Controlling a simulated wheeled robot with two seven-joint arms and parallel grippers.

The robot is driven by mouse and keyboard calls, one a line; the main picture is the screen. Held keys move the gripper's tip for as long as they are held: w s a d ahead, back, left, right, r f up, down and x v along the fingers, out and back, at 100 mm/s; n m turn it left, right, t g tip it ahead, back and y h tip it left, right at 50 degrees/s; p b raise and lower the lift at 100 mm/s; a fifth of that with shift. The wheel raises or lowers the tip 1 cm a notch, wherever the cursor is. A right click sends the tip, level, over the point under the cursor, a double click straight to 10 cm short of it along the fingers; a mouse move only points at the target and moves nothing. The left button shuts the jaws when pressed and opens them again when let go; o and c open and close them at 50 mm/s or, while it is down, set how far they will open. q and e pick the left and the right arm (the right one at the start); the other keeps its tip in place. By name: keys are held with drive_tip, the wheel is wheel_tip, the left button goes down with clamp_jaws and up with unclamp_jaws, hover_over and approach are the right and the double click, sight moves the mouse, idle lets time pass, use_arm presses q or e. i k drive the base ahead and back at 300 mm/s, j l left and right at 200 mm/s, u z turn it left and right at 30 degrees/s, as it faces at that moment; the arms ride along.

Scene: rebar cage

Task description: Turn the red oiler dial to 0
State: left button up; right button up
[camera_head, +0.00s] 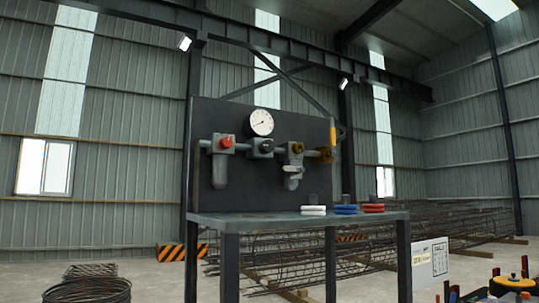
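Any marks or number on the red knob are too small to read. Neither of my grippers is in view, and nothing touches the knob.
White (313,211), blue (346,210) and red (373,208) rings lie on the bench (270,219). Rebar cages (290,260) lie behind.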

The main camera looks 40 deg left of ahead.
sight(227, 143)
drive_tip(key=u, duration=1.5)
